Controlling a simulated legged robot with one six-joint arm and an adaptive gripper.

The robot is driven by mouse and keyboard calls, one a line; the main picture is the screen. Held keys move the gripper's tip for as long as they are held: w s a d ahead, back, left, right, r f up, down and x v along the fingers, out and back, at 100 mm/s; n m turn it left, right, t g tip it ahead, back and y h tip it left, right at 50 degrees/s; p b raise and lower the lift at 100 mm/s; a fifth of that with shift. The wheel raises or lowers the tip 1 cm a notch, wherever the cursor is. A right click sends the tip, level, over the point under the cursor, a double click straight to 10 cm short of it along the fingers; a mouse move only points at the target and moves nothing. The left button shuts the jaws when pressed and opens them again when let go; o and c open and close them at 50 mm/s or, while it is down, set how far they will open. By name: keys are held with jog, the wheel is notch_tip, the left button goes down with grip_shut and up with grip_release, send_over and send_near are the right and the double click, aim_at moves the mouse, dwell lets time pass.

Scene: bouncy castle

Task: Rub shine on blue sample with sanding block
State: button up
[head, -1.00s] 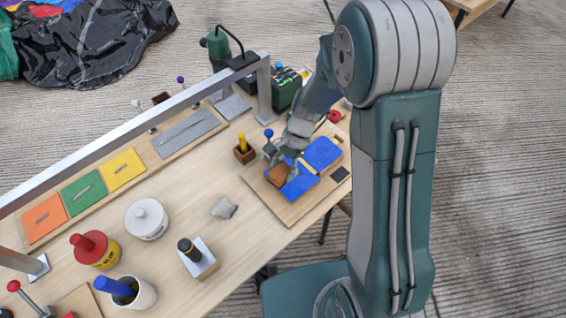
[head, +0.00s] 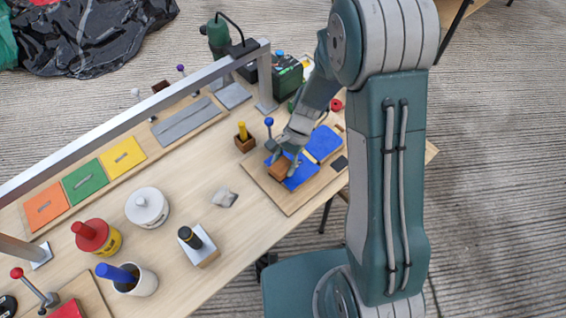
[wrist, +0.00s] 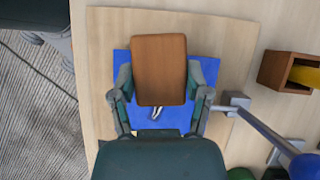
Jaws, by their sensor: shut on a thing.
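My gripper (wrist: 162,92) is shut on a brown sanding block (wrist: 160,60), one finger on each side of it. In the head view the sanding block (head: 279,169) is over the left part of the blue sample (head: 301,176). In the wrist view the blue sample (wrist: 207,70) lies beneath the block, with a small whitish mark showing just below the block's edge. I cannot tell whether the block touches the surface. The sample lies on a light wooden board (head: 290,203). A second blue panel (head: 322,143) lies beside it, partly behind my arm.
A wooden holder with a yellow peg (head: 244,140) and a blue-knobbed lever (head: 269,124) stand close to the board. A grey stone (head: 224,197), a white lidded pot (head: 147,207) and a metal rail (head: 140,112) are farther left.

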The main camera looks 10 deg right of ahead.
jog(key=shift+f, duration=0.95)
jog(key=shift+w+d, duration=0.1)
